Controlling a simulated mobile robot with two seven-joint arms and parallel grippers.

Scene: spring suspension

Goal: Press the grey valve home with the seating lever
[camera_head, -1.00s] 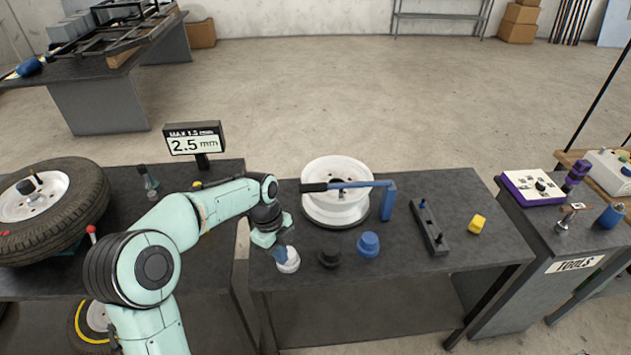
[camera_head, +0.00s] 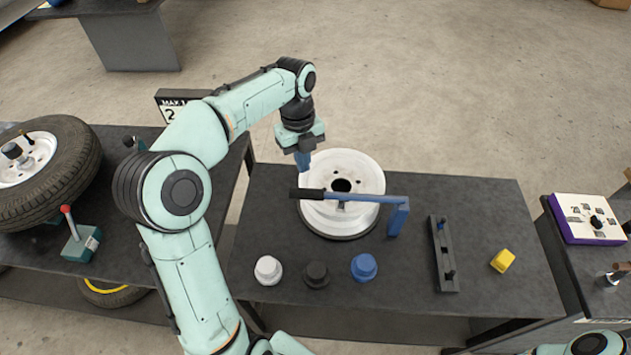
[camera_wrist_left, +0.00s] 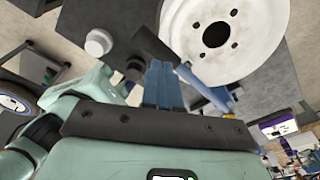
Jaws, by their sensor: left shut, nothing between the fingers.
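The seating lever is a blue bar (camera_head: 362,198) with a black handle (camera_head: 308,194), running from a blue post (camera_head: 398,217) across a white wheel rim (camera_head: 358,168). It lies roughly level. A small grey piece (camera_head: 341,205) shows just under the bar and may be the grey valve; most of it is hidden. My left gripper (camera_head: 303,168) is shut and empty, pointing down just behind the handle at the rim's left edge. In the left wrist view its blue fingers (camera_wrist_left: 160,82) are together, close to the black handle (camera_wrist_left: 152,48); contact cannot be told. My right gripper is not in view.
White (camera_head: 268,270), black (camera_head: 316,274) and blue (camera_head: 364,267) knobs stand along the table's front. A dark bar fixture (camera_head: 443,257) and a yellow block (camera_head: 502,260) are to the right. A tyre (camera_head: 75,165) and a red-knobbed lever (camera_head: 78,235) are on the left table.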

